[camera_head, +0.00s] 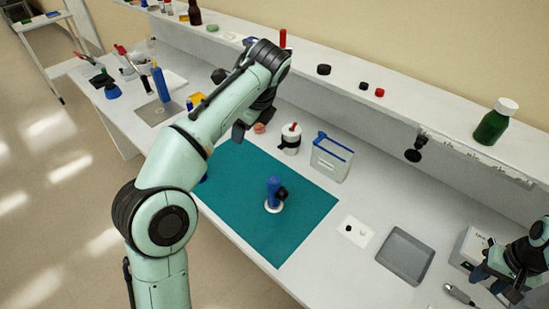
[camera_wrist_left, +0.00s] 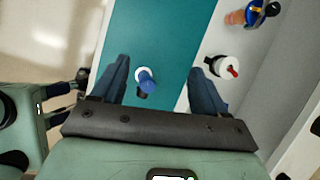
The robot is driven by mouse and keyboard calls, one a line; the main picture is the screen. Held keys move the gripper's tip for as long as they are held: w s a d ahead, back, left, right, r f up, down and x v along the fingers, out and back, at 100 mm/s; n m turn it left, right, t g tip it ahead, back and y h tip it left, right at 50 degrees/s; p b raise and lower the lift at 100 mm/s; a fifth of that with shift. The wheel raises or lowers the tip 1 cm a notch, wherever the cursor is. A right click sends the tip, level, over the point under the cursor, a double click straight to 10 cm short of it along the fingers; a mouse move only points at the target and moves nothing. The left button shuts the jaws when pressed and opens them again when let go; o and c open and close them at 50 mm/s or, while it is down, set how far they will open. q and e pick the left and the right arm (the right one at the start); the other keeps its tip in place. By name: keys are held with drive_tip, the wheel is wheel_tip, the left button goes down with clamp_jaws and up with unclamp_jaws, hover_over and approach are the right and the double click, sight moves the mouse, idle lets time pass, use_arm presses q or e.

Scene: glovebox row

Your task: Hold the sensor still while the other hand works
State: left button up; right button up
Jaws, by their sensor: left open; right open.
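The likely sensor, a blue cylinder (camera_head: 273,186) with a black side knob and a white round base, stands on the teal mat (camera_head: 235,215). It also shows in the left wrist view (camera_wrist_left: 147,82), seen from above between my fingers but apart from them. My left gripper (camera_head: 250,124) is open and empty above the bench, partly hidden by its own arm; its two fingers show in the left wrist view (camera_wrist_left: 160,62). My right gripper (camera_head: 497,284) is open at the right edge, over the bench and far from the cylinder.
A white bottle with a red tip (camera_head: 290,140) and a blue-rimmed clear box (camera_head: 331,158) stand behind the mat. A small white card (camera_head: 356,231) and a grey tray (camera_head: 406,255) lie to its right. A shelf with a green bottle (camera_head: 493,125) runs along the back.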

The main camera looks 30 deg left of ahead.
sight(274, 190)
use_arm(q)
drive_tip(key=d+f+m+h, duration=0.1)
drive_tip(key=d+f, duration=0.1)
drive_tip(key=f, duration=0.1)
drive_tip(key=w+d+f+m+g+h, duration=0.1)
drive_tip(key=d+f+m+h, duration=0.1)
drive_tip(key=f, duration=0.2)
drive_tip(key=d+f+m+h, duration=0.1)
drive_tip(key=d+f, duration=0.1)
drive_tip(key=f, duration=0.1)
drive_tip(key=shift+w+d+f+m+g+h, duration=0.1)
drive_tip(key=shift+w+f+m+g+h, duration=0.05)
drive_tip(key=shift+w+m+g+h, duration=0.2)
wheel_tip(274, 190, down, 13)
drive_tip(key=shift+d+f, duration=0.1)
drive_tip(key=shift+f, duration=0.05)
drive_tip(key=shift+c, duration=0.3)
drive_tip(key=c, duration=1.2)
drive_tip(key=shift+o, duration=0.2)
